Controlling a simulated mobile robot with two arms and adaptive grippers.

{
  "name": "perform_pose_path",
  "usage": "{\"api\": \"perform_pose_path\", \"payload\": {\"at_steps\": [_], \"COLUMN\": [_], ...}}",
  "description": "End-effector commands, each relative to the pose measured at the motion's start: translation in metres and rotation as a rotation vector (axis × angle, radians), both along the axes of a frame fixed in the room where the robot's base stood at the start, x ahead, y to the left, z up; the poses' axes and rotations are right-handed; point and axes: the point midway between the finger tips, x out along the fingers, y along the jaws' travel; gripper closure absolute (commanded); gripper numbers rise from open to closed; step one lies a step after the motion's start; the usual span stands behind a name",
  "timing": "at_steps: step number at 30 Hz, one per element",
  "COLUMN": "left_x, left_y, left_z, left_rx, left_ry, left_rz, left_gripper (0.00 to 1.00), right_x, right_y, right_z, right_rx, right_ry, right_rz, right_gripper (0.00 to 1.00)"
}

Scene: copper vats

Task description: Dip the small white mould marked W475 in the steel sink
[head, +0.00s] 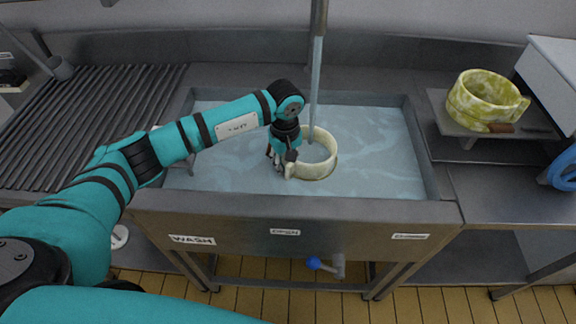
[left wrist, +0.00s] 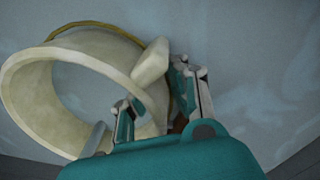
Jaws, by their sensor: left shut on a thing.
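The white mould (head: 325,166) is a round open ring with a side handle. It sits in the water of the steel sink (head: 300,212), near the middle. Water hides how deep it sits, and I cannot read a W475 mark. My right gripper is not in view.
A stream of water (head: 315,85) falls from the tap at the mould. A yellow-green mottled mould (head: 482,100) stands on a small tray (head: 440,112) at the right. A ribbed drainboard (head: 85,115) lies left of the sink. A blue-knobbed valve (head: 314,263) is below.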

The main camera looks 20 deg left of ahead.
Motion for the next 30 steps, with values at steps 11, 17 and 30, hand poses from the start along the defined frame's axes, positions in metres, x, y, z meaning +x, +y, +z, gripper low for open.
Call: {"api": "perform_pose_path", "payload": {"at_steps": [11,17,30], "left_x": [0.002,0.001,0.001], "left_y": [0.000,0.000,0.000], "left_z": [0.082,0.116,0.142], "left_rx": [-0.001,-0.001,-0.001], "left_ry": [-0.005,-0.004,-0.001], "left_rz": [-0.001,-0.001,-0.001], "left_gripper": [1.00,1.00,1.00], "right_x": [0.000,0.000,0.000], "right_y": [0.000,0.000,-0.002], "right_z": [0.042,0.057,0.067], "right_rx": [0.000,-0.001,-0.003], "right_ry": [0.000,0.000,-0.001], "right_rz": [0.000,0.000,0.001], "right_gripper": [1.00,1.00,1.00]}}
